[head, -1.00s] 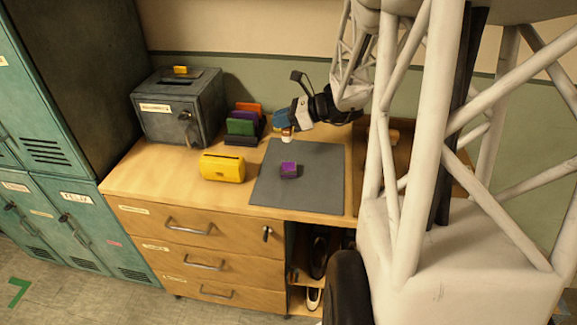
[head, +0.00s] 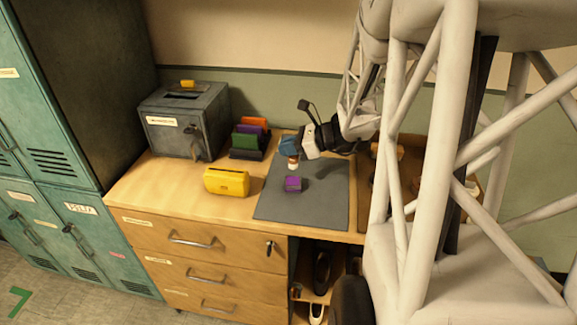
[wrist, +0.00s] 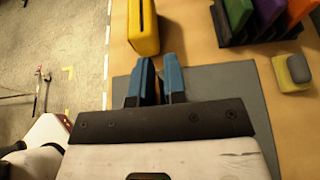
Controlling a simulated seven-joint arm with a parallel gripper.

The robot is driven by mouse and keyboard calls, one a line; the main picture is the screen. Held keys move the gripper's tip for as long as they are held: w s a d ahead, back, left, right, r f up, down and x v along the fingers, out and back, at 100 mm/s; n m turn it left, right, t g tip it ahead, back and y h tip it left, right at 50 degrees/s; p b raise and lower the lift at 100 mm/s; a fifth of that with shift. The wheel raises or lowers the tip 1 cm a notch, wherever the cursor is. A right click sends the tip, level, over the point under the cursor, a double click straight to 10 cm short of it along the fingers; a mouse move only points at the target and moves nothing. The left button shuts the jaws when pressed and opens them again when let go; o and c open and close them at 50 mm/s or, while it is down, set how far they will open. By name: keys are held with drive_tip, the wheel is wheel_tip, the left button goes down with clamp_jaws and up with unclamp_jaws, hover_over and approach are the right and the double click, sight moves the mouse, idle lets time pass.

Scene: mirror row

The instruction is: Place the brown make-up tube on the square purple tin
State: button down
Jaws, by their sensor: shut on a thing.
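The square purple tin (head: 293,184) sits on the grey mat in the head view. My gripper (head: 289,147) has blue fingers and is shut on the brown make-up tube (head: 293,162), which shows brown with pale parts below the fingers. In the head view the tube appears just behind and above the tin, with a small gap between them in the picture.
The grey mat (head: 272,203) lies on the wooden desk top. A yellow case (head: 226,182) stands left of it. A rack with coloured cards (head: 247,140) and a grey metal box (head: 165,130) stand behind. A yellow-grey block (wrist: 292,72) lies beside the mat. A wooden tray is at right.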

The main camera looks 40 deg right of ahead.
drive_tip(key=shift+f, duration=0.65)
drive_tip(key=shift+f, duration=0.1)
drive_tip(key=shift+f, duration=1.9)
drive_tip(key=shift+f, duration=0.2)
drive_tip(key=c, duration=1.2)
unclamp_jaws()
drive_tip(key=shift+o, duration=0.2)
drive_tip(key=shift+s+r, duration=0.1)
drive_tip(key=shift+r, duration=0.15)
drive_tip(key=v, duration=1.1)
drive_tip(key=shift+s+d, duration=0.3)
drive_tip(key=shift+d, duration=0.05)
